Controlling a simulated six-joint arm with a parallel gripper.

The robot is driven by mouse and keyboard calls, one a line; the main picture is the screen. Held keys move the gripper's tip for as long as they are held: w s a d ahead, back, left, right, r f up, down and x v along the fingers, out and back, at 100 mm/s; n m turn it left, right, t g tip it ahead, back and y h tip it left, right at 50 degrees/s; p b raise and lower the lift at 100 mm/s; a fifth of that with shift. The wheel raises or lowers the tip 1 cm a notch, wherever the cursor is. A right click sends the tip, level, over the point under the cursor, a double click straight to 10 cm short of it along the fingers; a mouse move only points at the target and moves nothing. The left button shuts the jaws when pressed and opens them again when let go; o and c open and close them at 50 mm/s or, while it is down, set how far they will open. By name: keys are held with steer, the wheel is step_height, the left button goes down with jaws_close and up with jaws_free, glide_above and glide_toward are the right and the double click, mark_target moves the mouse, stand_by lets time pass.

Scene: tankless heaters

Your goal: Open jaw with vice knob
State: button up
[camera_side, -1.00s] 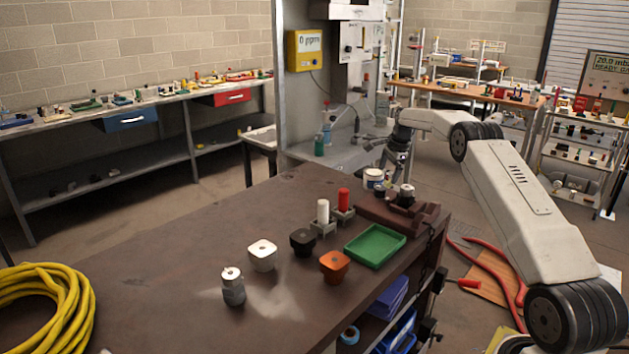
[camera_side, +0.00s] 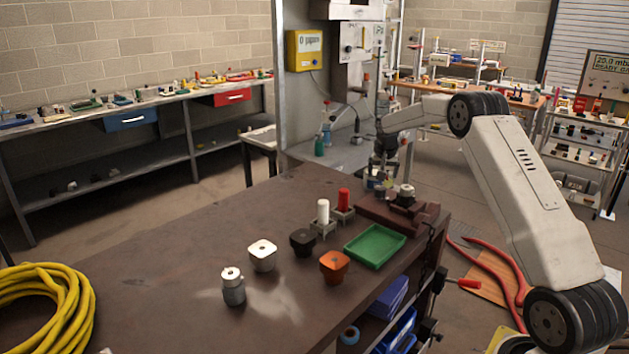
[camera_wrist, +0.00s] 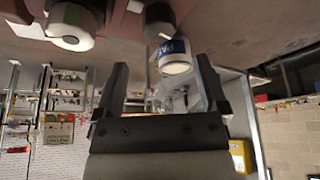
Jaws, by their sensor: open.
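The dark red-brown vice (camera_side: 424,217) sits at the far right corner of the brown bench in the side view. A dark cylinder with a pale top (camera_side: 406,191) stands at it. A rod with a red handle (camera_side: 468,283) sticks out from the bench's right side; I cannot tell if it is the vice knob. My gripper (camera_side: 380,178) points down just behind and left of the vice. In the wrist view my gripper (camera_wrist: 164,78) has its two fingers spread with nothing held between them. A white jar with a blue label (camera_wrist: 174,55) shows beyond the fingers.
A green tray (camera_side: 375,247) lies in front of the vice. White and red posts (camera_side: 323,212) stand left of it, with black, orange and white knobs (camera_side: 263,254) and a grey bottle (camera_side: 233,287) nearer. Yellow hose (camera_side: 45,305) is front left.

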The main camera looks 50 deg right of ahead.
mark_target(381, 187)
steer(key=shift+x, duration=3.9)
steer(key=shift+c, duration=0.2)
jaws_close()
steer(key=shift+n+y, duration=0.3)
steer(key=shift+n, duration=0.5)
steer(key=shift+o, duration=0.2)
jaws_free()
